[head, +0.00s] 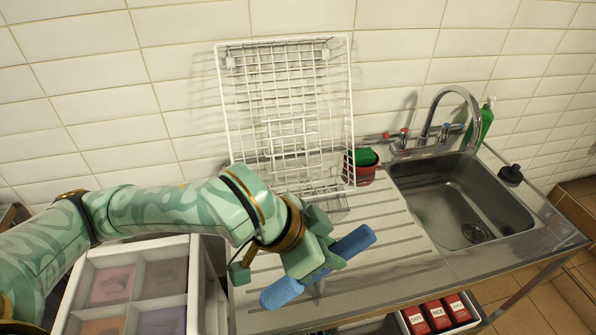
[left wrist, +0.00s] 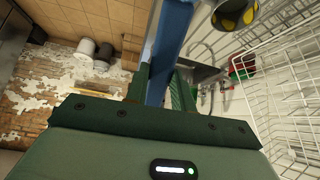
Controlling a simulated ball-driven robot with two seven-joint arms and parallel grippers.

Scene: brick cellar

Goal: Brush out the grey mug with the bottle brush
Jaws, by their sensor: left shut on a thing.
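My left gripper (head: 325,264) is shut on a long blue thing (head: 282,293), which looks like the bottle brush. It sticks out on both sides of the jaws, tilted, above the front of the draining board. In the left wrist view the blue piece (left wrist: 168,45) runs up between the fingers (left wrist: 158,85). A small dark cup-like thing (head: 511,174) stands on the sink's right rim; I cannot tell whether it is the grey mug. My right gripper is not in view.
A white wire rack (head: 222,75) stands at the back of the draining board (head: 400,262). Beside it is a red container (head: 364,174) with a green thing. The steel sink (head: 430,195) has a tap (head: 440,100) and green bottle (head: 485,122). A white divided tray (head: 140,255) is at left.

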